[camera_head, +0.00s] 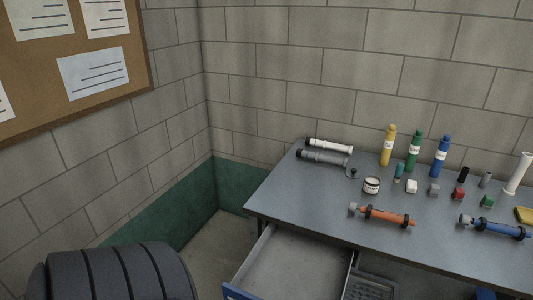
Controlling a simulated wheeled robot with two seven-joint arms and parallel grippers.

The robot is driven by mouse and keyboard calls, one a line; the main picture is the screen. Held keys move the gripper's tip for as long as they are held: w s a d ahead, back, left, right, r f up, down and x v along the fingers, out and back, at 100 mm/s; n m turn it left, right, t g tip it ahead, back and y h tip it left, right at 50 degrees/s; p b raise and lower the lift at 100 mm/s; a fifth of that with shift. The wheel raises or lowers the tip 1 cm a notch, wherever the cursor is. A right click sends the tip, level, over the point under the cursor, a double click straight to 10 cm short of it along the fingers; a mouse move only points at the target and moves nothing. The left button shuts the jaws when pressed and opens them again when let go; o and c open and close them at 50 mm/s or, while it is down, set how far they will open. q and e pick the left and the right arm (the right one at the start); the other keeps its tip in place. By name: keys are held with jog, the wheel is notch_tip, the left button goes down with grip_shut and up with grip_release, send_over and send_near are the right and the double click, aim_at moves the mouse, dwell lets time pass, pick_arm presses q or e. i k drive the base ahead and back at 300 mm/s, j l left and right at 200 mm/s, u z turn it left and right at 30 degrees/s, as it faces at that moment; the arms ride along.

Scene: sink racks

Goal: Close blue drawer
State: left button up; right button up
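The blue drawer (237,292) is pulled out from under the left end of the grey table. Its grey inside (305,262) looks empty where it shows. Only a corner of its blue front is in view, and the rest is cut off by the bottom edge of the picture. Neither of my grippers is in view.
The grey table (330,205) holds bottles, including a yellow one (388,145), a white jar (371,186) and an orange tool (387,216). A dark ribbed shape (110,272), perhaps a chair back, fills the lower left. Floor (225,240) shows between it and the table.

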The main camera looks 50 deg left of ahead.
aim_at(285, 263)
jog(key=k+u, duration=0.1)
jog(key=u, duration=0.35)
jog(key=k+l+u, duration=0.1)
jog(key=u, duration=0.35)
jog(key=k+u, duration=0.1)
jog(key=u, duration=0.35)
